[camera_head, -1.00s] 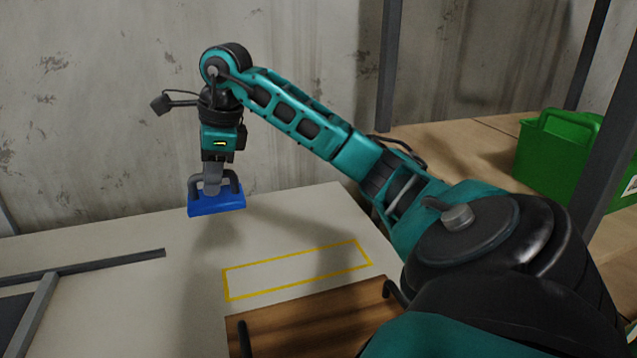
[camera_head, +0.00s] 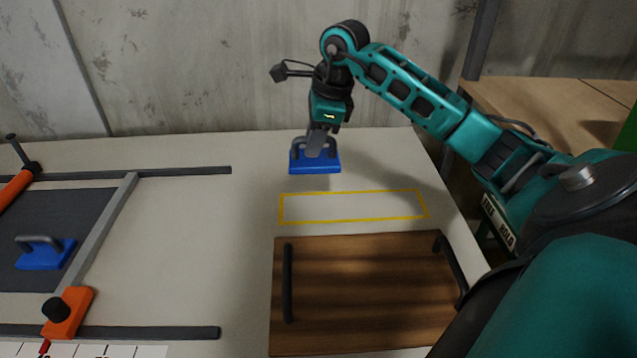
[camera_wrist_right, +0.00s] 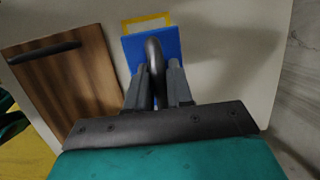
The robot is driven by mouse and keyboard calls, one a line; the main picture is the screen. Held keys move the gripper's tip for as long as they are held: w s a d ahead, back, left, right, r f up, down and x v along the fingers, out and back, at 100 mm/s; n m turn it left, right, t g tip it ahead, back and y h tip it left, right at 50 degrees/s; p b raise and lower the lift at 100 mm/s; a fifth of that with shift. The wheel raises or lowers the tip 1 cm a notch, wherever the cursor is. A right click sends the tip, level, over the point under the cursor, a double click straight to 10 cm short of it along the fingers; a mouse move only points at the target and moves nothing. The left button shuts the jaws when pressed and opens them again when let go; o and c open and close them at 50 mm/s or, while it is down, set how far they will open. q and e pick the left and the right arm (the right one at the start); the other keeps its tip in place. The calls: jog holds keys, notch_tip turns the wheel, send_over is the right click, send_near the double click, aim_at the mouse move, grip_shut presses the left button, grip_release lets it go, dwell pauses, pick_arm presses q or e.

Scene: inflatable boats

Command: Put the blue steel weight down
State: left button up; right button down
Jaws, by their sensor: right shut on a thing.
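I cannot tell whether the weight touches the table. The inside of the outline is empty. My left gripper is not in view.
A wooden board (camera_head: 365,292) with two dark handles lies in front of the outline. Another blue weight (camera_head: 45,256) sits on a dark sheet (camera_head: 75,215) at the left, among grey rails and orange clamps. The table between is bare. A concrete wall stands behind.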

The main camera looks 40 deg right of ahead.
aim_at(325, 161)
notch_tip(325, 161, down, 11)
jog(key=shift+f+b, duration=0.15)
jog(key=shift+b, duration=0.2)
dwell(0.3)
jog(key=shift+f, duration=0.15)
jog(key=c, duration=1)
grip_release()
jog(key=shift+f, duration=0.1)
jog(key=v, duration=1.2)
jog(key=shift+s+p, duration=0.1)
jog(key=shift+p, duration=0.25)
jog(key=shift+a, duration=0.1)
